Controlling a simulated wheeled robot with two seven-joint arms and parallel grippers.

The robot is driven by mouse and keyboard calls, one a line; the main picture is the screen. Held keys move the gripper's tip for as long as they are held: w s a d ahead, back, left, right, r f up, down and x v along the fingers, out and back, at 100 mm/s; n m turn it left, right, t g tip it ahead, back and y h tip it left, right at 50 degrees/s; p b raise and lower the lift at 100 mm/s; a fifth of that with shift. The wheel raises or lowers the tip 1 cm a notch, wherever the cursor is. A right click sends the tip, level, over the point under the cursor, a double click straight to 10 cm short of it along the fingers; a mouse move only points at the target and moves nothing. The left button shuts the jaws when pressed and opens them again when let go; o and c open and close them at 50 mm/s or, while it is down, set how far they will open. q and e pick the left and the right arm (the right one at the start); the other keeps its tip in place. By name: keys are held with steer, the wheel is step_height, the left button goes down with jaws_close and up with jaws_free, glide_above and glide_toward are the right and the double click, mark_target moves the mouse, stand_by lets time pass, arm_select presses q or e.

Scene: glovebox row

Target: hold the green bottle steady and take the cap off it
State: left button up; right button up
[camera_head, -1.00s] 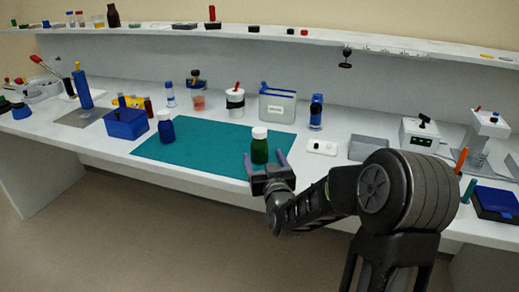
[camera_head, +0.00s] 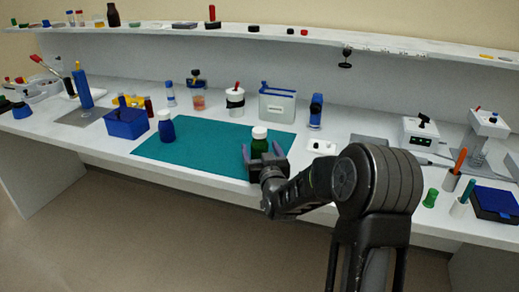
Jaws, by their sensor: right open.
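The green bottle (camera_head: 259,147) stands upright on the teal mat (camera_head: 205,155), near the mat's front right edge. Its white cap (camera_head: 260,132) is on top. My right gripper (camera_head: 265,157) is open, with its two fingers on either side of the bottle's lower body. The gripper and wrist hide the bottle's base, and I cannot tell whether the fingers touch it. My left gripper is not in view.
A blue bottle with a white cap (camera_head: 165,126) stands on the mat's left part. A blue box (camera_head: 126,123) is left of it. A white container (camera_head: 277,104) and a dark blue bottle (camera_head: 316,110) stand behind. The mat's middle is clear.

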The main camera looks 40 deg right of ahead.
mark_target(260, 132)
steer(key=shift+c, duration=0.5)
jaws_close()
stand_by(0.3)
steer(key=shift+r, duration=0.1)
step_height(260, 132, up, 10)
steer(key=shift+f+p, duration=0.1)
steer(key=shift+p, duration=0.25)
stand_by(0.4)
